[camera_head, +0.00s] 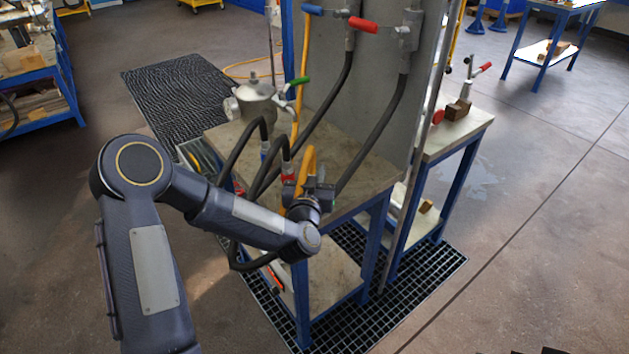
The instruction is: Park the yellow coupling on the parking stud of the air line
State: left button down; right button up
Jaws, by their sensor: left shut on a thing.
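My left gripper (318,190) is over the front edge of the bench, seen from behind and partly hidden by its own wrist. It is shut on the yellow coupling, which its jaws mostly hide. The yellow hose (308,158) arcs down into the jaws. A black hose with a red coupling (288,178) and another with a blue coupling (265,154) hang just left of the gripper. I cannot make out the parking stud of the air line. Dark tips at the bottom right edge may be my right gripper (543,351), too cut off to judge.
A metal vessel (256,102) with a green-handled valve (298,82) stands on the bench top (370,165). A grey panel (375,80) rises behind, carrying blue and red valve handles (362,24) and black hoses. A side table (470,130) stands right. The right floor is clear.

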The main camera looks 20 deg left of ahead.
pick_arm(q)
jog(key=s+r, duration=0.1)
jog(key=r, duration=0.1)
jog(key=s+r, duration=0.2)
jog(key=shift+s+r, duration=0.25)
jog(key=shift+r, duration=0.05)
jog(key=s+r, duration=0.4)
jog(key=s, duration=0.5)
jog(key=w+f+p, duration=0.2)
jog(key=w+f, duration=0.1)
jog(key=w, duration=1)
jog(key=shift+w, duration=0.2)
pick_arm(e)
jog(key=shift+s+r, duration=0.25)
jog(key=shift+r, duration=0.35)
jog(key=shift+s+r, duration=0.2)
jog(key=shift+r, duration=0.35)
jog(key=shift+f, duration=0.15)
pick_arm(q)
notch_tip(320, 180, down, 6)
jog(key=b, duration=0.6)
pick_arm(e)
notch_tip(320, 180, down, 6)
jog(key=shift+f, duration=0.2)
pick_arm(q)
jog(key=shift+b, duration=1)
pick_arm(e)
jog(key=shift+f, duration=0.75)
